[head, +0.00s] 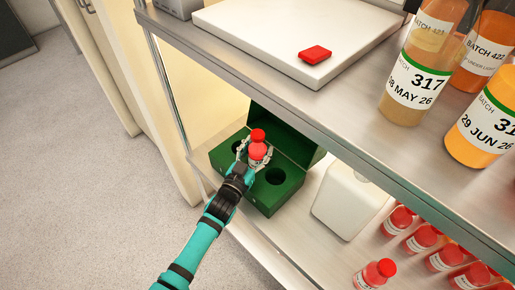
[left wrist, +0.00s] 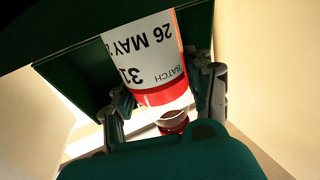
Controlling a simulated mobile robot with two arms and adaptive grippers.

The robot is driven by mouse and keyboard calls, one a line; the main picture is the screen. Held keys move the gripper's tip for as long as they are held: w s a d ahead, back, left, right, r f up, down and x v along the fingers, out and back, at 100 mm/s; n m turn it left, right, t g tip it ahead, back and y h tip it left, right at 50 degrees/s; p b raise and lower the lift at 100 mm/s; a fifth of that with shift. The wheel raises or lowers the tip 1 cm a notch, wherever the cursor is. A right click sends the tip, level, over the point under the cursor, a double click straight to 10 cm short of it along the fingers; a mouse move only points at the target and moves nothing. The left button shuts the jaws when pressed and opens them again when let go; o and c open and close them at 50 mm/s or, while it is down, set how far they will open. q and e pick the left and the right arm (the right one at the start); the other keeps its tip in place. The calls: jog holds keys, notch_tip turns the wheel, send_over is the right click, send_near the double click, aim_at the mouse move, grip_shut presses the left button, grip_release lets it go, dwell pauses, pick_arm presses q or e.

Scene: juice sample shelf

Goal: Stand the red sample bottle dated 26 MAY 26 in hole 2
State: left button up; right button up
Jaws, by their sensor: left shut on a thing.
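The red sample bottle (head: 257,152) has a red cap and a white label. In the left wrist view, the bottle (left wrist: 145,50) shows its label upside down, reading "26 MAY" and part of "31". My left gripper (head: 251,154) is shut on it, with fingers on both sides in the left wrist view (left wrist: 168,98). The bottle stands roughly upright over the green box (head: 222,158) on the lower shelf. One round hole (head: 275,176) at the near right is empty. The gripper hides the bottle's base, so I cannot tell whether it sits in a hole. My right gripper is out of view.
The box's raised lid (head: 290,130) stands behind the bottle. A white container (head: 350,203) is right of the box, with several red-capped bottles (head: 421,238) beyond. The upper shelf edge (head: 300,125) overhangs.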

aim_at(253, 163)
pick_arm(q)
jog(key=shift+f+b, duration=1.15)
jog(key=shift+f, duration=0.35)
jog(key=o, duration=1.3)
jog(key=shift+o, duration=0.8)
jog(key=shift+s+f, duration=0.1)
